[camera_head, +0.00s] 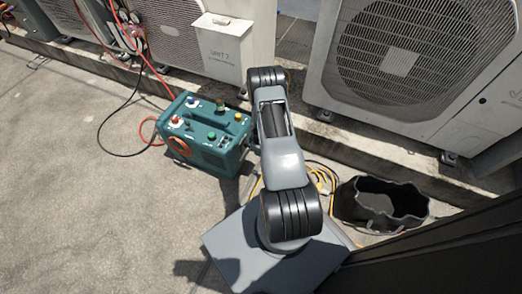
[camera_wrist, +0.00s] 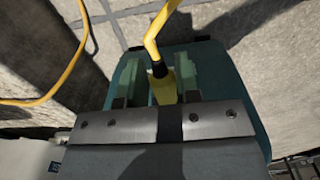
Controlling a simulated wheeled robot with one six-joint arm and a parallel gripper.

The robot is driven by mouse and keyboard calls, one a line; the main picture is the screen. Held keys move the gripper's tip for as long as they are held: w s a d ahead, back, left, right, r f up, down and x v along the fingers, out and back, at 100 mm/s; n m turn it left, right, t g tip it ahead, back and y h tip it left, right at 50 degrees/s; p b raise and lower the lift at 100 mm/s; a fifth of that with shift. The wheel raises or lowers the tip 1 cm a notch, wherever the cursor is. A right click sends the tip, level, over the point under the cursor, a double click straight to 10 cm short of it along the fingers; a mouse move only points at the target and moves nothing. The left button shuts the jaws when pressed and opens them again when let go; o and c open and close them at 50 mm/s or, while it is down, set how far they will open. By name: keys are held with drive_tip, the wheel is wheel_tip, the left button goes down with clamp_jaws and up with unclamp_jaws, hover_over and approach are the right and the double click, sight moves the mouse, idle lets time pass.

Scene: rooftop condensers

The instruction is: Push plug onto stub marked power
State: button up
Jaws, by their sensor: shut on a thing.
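My gripper (camera_wrist: 159,84) is shut on a yellow plug (camera_wrist: 163,91) in the wrist view. A yellow cord (camera_wrist: 157,38) leaves the plug through a black collar (camera_wrist: 159,69). The teal machine (camera_head: 204,158) stands on the ground left of my arm in the head view. Its teal side (camera_wrist: 215,68) fills the space behind the plug in the wrist view. I cannot tell whether the plug touches the machine. The stub marked power cannot be picked out in either view. In the head view my arm hides the gripper and plug.
A black open bag (camera_head: 382,207) stands at the right, with yellow cord (camera_head: 322,176) coiled beside it. Condenser units (camera_head: 397,62) line the back on a concrete curb. Red and black hoses (camera_head: 112,130) run left of the machine. The left ground is clear.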

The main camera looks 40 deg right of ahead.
drive_tip(key=shift+w+a+b, duration=0.4)
drive_tip(key=shift+w+a, duration=0.05)
drive_tip(key=shift+w, duration=0.4)
idle(1.3)
drive_tip(key=o, duration=1.1)
drive_tip(key=shift+s+d+p, duration=0.2)
drive_tip(key=shift+s+d, duration=0.4)
drive_tip(key=shift+s, duration=0.5)
drive_tip(key=shift+s+d+p, duration=0.25)
drive_tip(key=shift+s+d, duration=0.35)
drive_tip(key=shift+s, duration=0.55)
drive_tip(key=shift+s+d+p, duration=0.2)
drive_tip(key=shift+s+d, duration=0.4)
drive_tip(key=shift+s, duration=0.5)
